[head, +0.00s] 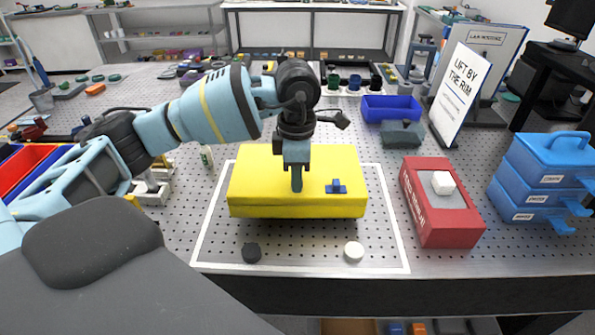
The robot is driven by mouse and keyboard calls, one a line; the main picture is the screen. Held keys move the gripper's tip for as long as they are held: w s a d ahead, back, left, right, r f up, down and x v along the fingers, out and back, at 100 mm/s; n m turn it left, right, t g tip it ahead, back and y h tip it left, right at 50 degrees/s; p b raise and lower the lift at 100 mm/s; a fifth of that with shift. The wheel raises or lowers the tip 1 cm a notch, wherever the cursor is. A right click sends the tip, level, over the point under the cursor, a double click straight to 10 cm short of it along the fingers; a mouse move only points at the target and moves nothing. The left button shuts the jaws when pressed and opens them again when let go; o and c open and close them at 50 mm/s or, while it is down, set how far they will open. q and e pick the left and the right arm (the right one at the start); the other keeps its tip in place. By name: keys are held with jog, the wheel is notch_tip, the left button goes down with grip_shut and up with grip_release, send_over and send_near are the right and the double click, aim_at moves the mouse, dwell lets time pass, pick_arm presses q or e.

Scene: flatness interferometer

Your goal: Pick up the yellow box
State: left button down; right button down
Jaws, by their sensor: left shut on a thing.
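The yellow box (262,190) is in the middle of the head view, over a white-outlined area of the perforated bench. A small blue piece (336,187) is on its top, right of my gripper. My left gripper (296,187) points down at the middle of the box and is shut on it; the exact contact is hard to make out. A dark shadow lies under the box's front edge, but I cannot tell whether it is clear of the bench. My right gripper is not in view.
A black knob (251,252) and a white knob (353,251) are in front of the box. A red block (423,222) stands to the right, then blue drawers (545,180). A "LIFT BY THE RIM" sign (462,92) and blue bin (390,108) are behind.

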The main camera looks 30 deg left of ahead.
pick_arm(q)
jog(key=s+d+r, duration=0.1)
jog(key=s+d, duration=0.6)
jog(key=s, duration=0.5)
jog(key=shift+r, duration=0.25)
jog(key=shift+d, duration=0.1)
